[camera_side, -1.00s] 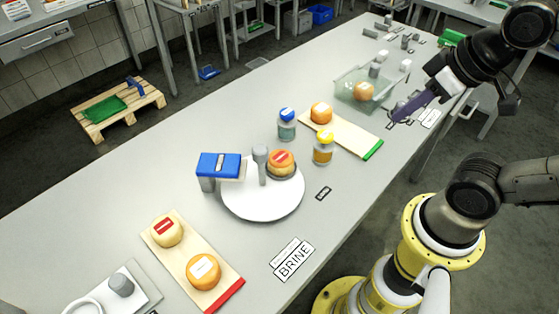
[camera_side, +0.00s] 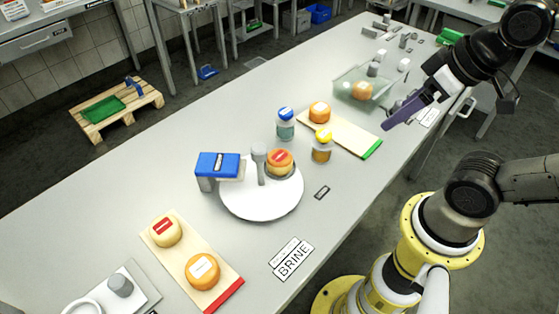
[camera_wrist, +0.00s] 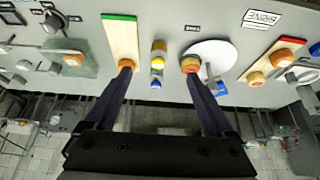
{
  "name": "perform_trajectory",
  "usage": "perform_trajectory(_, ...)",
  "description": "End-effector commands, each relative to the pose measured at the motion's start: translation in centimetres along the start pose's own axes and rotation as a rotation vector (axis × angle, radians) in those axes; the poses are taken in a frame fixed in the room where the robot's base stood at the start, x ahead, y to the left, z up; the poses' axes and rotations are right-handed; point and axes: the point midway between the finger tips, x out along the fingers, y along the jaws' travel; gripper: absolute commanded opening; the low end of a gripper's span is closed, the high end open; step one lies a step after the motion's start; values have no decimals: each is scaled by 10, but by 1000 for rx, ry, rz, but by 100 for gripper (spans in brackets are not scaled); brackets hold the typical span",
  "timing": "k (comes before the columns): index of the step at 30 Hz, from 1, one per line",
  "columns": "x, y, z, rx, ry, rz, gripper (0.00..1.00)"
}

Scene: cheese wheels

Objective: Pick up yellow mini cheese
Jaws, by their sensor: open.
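A pale yellow cheese wheel (camera_side: 166,231) with a red label sits on the far end of a wooden board with a red end (camera_side: 225,295), at the lower left of the side view. It also shows at the right of the wrist view (camera_wrist: 256,79). An orange cheese wheel (camera_side: 203,270) with a white label lies beside it on the same board. My gripper (camera_side: 388,122) is open and empty, with long purple fingers, above the table's right side and far from the yellow wheel. In the wrist view its fingers (camera_wrist: 157,75) are spread wide.
A white round plate (camera_side: 262,208) bears an orange cheese and a grey post, next to a blue-topped device (camera_side: 219,165). Blue-capped (camera_side: 286,124) and yellow-capped (camera_side: 322,147) bottles stand mid-table. A green-ended board (camera_side: 345,137) and a clear tray (camera_side: 350,82) also hold orange cheeses.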

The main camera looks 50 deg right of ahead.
Motion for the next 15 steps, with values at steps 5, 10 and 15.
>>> perform_trajectory(5,0,0,0,0,0,0,100)
perform_trajectory(10,0,0,0,-22,-1,0,100)
perform_trajectory(15,-9,0,-8,-164,4,0,100)
